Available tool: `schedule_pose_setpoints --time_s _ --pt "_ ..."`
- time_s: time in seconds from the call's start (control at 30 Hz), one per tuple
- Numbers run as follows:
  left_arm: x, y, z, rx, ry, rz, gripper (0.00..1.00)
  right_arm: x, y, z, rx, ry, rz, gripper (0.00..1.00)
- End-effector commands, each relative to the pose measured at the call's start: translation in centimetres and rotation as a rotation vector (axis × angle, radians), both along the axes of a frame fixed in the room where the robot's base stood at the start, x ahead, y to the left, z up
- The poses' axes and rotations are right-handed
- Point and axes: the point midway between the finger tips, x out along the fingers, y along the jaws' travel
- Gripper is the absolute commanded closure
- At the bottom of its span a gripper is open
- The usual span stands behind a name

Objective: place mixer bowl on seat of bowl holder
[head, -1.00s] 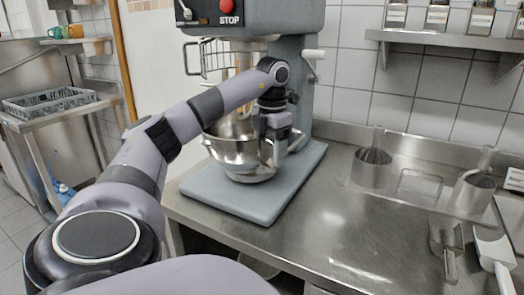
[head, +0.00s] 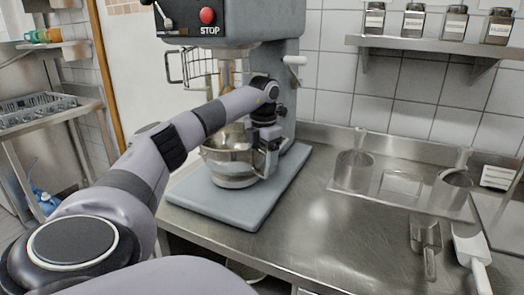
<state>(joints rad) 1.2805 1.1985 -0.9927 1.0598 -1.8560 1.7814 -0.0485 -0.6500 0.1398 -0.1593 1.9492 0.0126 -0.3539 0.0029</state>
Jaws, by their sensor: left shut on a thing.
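The mixer bowl (head: 228,168) is a shiny steel bowl at the middle left of the head view, under the mixer head and over the mixer's grey base plate (head: 218,206). It looks about upright; whether its bottom touches the plate I cannot tell. My left gripper (head: 268,158) is shut on the bowl at its right side. The stand mixer (head: 230,25) has a red stop button and a wire guard (head: 190,66). A whisk or beater hangs down towards the bowl. The bowl holder's seat is not clearly visible behind my arm and the bowl. My right gripper is out of view.
The steel counter (head: 310,225) is clear right of the mixer. A wall shelf (head: 430,45) holds several jars. A rack with a grey crate (head: 40,108) stands far left.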

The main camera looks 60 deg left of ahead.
Motion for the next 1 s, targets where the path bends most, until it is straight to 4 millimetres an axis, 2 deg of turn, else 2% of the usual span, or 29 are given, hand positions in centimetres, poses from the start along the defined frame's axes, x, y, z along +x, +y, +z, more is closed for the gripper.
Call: schedule_pose_setpoints --time_s 0.23,0.27,0.3,0.33,0.67,0.77,1.0 --pt "0.0 0.0 -0.3 -0.002 -0.004 0.001 1.0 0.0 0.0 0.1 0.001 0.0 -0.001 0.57" --pt "0.0 -0.1 -0.5 -0.006 0.002 -0.001 0.23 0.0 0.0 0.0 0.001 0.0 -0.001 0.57" --pt "0.0 -0.1 -0.5 -0.007 0.002 -0.001 0.1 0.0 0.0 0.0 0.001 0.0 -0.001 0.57" --pt "0.0 -0.1 -0.5 -0.006 0.001 -0.001 0.07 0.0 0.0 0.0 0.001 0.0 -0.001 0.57" --pt "0.0 -0.1 -0.1 -0.004 -0.002 0.0 0.07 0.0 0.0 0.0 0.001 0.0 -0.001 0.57" --pt "0.1 -0.1 1.0 -0.004 -0.005 0.0 0.07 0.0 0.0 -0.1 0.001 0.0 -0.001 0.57" --pt "0.1 -0.3 5.0 -0.005 -0.006 -0.002 0.07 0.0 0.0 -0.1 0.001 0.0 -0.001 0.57"
